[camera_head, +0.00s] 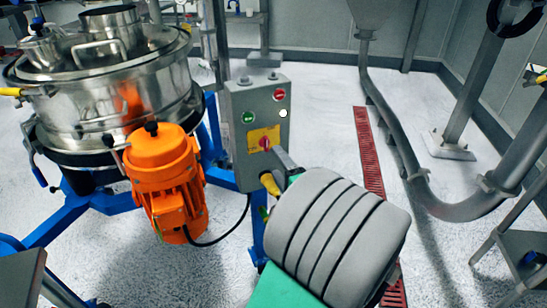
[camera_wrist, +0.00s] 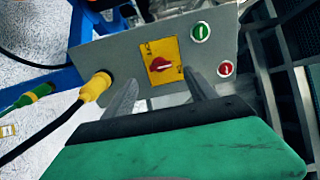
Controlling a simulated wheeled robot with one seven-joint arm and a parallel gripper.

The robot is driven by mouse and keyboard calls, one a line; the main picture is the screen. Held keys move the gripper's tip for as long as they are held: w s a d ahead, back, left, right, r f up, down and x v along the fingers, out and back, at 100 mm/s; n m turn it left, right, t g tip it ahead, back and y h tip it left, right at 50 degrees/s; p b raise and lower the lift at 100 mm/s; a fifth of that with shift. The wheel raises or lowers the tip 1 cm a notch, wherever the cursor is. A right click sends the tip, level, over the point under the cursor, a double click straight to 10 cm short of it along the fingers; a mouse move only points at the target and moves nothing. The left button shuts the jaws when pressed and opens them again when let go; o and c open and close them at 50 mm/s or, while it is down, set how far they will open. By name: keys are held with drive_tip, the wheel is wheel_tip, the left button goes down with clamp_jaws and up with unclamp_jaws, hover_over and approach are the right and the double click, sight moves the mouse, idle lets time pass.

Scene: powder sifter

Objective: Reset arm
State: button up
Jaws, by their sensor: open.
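My gripper (camera_wrist: 158,76) is open, its two grey fingers apart and pointing at the front of the grey control box (camera_wrist: 105,58). The fingertips are just below the red rotary switch (camera_wrist: 160,64) on its yellow plate; nothing shows between them. I cannot tell whether they touch the box. A green button (camera_wrist: 200,32) and a red button (camera_wrist: 225,68) are on the same face. In the head view the control box (camera_head: 232,115) stands beyond my arm, and my grey wrist hides most of the gripper (camera_head: 282,165).
The steel sifter (camera_head: 120,95) with its orange motor (camera_head: 165,180) stands left of the box on a blue frame (camera_head: 115,202). A yellow cable plug (camera_wrist: 96,86) sits left of the fingers.

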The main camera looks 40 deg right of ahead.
drive_tip(key=shift+a, duration=0.15)
drive_tip(key=w+a+r+n+g+y+p, duration=0.1)
drive_tip(key=w+a+n+g+y+p, duration=0.3)
drive_tip(key=a+n, duration=0.45)
drive_tip(key=w+a+n+g+y+p, duration=0.25)
drive_tip(key=a+n+y+p, duration=0.35)
drive_tip(key=a, duration=0.6)
drive_tip(key=s+a+r+n+g+h+p, duration=0.3)
drive_tip(key=s+a+r+n+g+p, duration=0.4)
drive_tip(key=r, duration=0.4)
drive_tip(key=s+n+p, duration=0.1)
drive_tip(key=s+p, duration=0.1)
drive_tip(key=shift+s+a+r+h, duration=0.15)
drive_tip(key=shift+s+a+h, duration=0.15)
drive_tip(key=shift+s+h, duration=0.1)
